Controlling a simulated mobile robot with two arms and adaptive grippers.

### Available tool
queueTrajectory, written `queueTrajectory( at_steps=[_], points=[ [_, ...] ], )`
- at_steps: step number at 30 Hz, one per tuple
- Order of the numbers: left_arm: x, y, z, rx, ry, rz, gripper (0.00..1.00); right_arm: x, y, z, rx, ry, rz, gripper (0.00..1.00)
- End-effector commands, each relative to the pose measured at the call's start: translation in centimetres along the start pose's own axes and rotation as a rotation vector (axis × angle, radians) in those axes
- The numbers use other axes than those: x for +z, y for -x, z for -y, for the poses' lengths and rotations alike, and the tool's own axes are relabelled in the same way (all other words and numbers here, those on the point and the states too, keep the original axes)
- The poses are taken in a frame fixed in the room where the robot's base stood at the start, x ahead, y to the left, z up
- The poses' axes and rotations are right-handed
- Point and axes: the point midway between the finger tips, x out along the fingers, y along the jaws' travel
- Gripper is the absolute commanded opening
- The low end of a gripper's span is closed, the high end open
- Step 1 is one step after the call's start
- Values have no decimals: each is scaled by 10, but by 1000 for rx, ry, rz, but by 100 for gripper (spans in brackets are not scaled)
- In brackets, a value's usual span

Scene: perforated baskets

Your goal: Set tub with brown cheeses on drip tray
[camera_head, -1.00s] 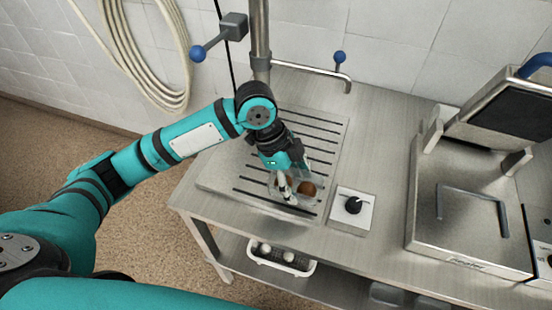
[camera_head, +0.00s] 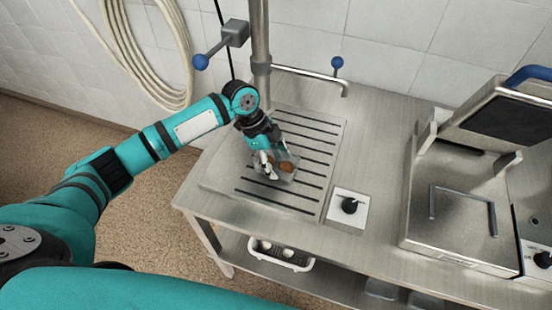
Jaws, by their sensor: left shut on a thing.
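A small clear tub (camera_head: 290,178) with brown cheeses (camera_head: 286,166) in it is at the slotted metal drip tray (camera_head: 238,172) on the steel counter. My left gripper (camera_head: 267,165) is shut on the tub at its left side and hides part of it. The tub is over the middle of the tray's slots. I cannot tell whether its base touches the tray. My right gripper is not in view.
A tap (camera_head: 310,73) and column stand behind the tray. A black knob on a white plate (camera_head: 348,209) is to its right, then a press with a raised lid (camera_head: 460,200). A white perforated basket (camera_head: 281,256) with pale things is on the lower shelf.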

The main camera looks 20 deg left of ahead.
Motion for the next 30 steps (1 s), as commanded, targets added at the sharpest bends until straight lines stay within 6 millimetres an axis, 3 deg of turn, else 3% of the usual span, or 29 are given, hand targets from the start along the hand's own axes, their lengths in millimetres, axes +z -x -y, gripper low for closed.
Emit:
queueTrajectory(
  at_steps=[5, 6, 12, 23, 30],
  points=[
    [1, -2, 0, 0, 1, 0, 28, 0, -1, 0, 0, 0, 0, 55],
    [1, -3, 0, 1, 1, 0, 59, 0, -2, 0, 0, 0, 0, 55],
    [1, -2, 0, 1, 1, 0, 82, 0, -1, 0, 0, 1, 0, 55],
    [1, 5, 0, -1, 2, 0, 82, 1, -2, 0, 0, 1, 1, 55],
    [1, 50, 2, -5, 1, 0, 82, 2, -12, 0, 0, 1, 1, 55]
  ],
)
